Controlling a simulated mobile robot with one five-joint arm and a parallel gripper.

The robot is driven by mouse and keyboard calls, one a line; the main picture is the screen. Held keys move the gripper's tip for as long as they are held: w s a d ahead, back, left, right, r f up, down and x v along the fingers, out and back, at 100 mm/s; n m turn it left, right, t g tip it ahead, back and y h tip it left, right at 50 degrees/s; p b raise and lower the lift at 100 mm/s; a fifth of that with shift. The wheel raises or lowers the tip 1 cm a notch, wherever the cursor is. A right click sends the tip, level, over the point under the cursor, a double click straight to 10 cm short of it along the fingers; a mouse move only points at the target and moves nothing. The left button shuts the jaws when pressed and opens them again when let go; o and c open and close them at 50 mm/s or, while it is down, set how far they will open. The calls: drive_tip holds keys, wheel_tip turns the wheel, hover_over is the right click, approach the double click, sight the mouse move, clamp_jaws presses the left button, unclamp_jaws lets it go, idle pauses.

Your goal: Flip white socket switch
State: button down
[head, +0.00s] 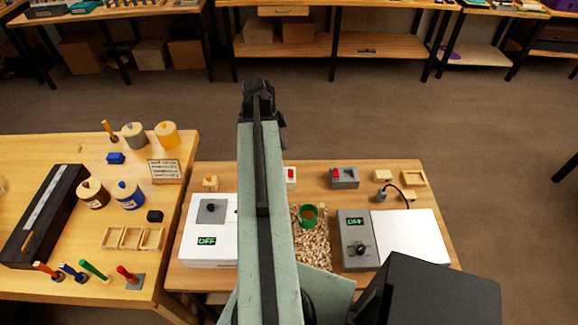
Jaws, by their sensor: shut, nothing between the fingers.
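A white socket switch (292,182) with a red rocker shows at the back of the right bench, just right of my arm. My arm hides its left part, and I cannot tell which way the rocker is tilted. My gripper (257,86) is shut and empty. In the picture it appears above and left of the white socket, beyond the bench's far edge, and apart from the socket.
A grey socket (345,183) with a red rocker stands to the right. A white device (210,255) and a grey device (357,225) both read OFF. A green mug (307,223) sits among wood chips (318,250). The left bench (70,147) holds jars and tools.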

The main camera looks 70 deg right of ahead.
sight(291, 171)
drive_tip(key=shift+f, duration=0.1)
drive_tip(key=b+x, duration=0.4)
drive_tip(key=w+b+x, duration=0.1)
drive_tip(key=b+x, duration=0.8)
drive_tip(key=shift+w+f, duration=0.1)
drive_tip(key=shift+f, duration=0.35)
drive_tip(key=shift+b, duration=0.3)
drive_tip(key=shift+f, duration=0.1)
drive_tip(key=shift+w+d+f+b, duration=0.2)
drive_tip(key=shift+f+b, duration=0.3)
drive_tip(key=shift+b, duration=0.25)
drive_tip(key=shift+r, duration=0.2)
drive_tip(key=shift+f, duration=0.1)
